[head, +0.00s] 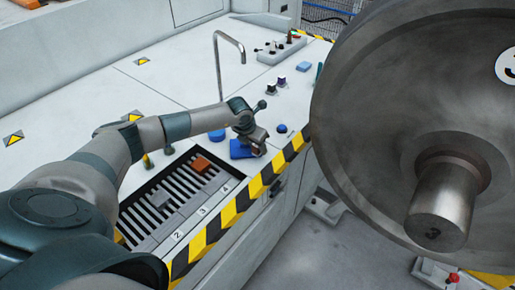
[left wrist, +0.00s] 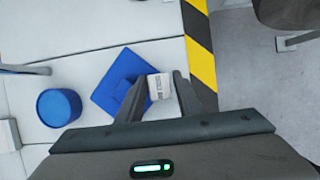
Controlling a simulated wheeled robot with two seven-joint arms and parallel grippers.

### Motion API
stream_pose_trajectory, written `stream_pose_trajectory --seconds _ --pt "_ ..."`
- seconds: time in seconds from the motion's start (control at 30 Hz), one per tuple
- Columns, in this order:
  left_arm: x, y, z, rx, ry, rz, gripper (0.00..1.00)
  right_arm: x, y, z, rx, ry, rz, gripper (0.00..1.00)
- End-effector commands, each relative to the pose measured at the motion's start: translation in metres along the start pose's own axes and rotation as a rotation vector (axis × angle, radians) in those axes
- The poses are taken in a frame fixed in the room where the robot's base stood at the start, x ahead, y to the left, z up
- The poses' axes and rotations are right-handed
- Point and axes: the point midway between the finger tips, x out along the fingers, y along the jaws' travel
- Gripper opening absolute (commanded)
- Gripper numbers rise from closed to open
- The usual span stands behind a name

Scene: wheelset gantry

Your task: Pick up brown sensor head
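A brown block (head: 201,164), the only clearly brown piece near my arm, lies on the slotted tray (head: 148,243). My left gripper (head: 254,141) is to its right and beyond it, over a blue square pad (head: 240,149). In the left wrist view the fingers (left wrist: 161,88) close on both sides of a small pale grey block with a printed label (left wrist: 159,86). The blue pad (left wrist: 117,88) lies beneath it. I cannot tell whether the block touches the pad. My right gripper is not in view.
A large steel wheel (head: 380,110) fills the right. A blue round piece (left wrist: 59,107) sits left of the pad. A bent metal pipe (head: 217,62) stands behind. A yellow-black striped edge (head: 228,213) borders the table.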

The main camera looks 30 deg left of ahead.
Motion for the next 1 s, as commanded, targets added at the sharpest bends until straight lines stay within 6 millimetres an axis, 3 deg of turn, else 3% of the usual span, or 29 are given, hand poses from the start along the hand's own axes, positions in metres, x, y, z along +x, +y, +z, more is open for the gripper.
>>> stream_pose_trajectory --seconds 0.23,0.37,0.4,0.77,1.0 --pt "0.000 0.000 0.000 0.000 0.000 0.000 0.33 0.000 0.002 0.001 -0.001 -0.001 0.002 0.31" --pt "0.000 0.000 0.000 0.000 0.000 0.000 0.02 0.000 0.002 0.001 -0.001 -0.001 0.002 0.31" --pt "-0.001 0.000 0.000 0.000 0.000 0.000 0.00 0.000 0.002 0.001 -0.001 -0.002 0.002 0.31" --pt "-0.003 0.000 0.002 0.000 -0.001 0.000 0.00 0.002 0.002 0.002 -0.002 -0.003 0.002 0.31" --pt "-0.022 0.001 0.011 0.000 -0.006 0.001 0.00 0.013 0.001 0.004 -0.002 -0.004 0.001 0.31"
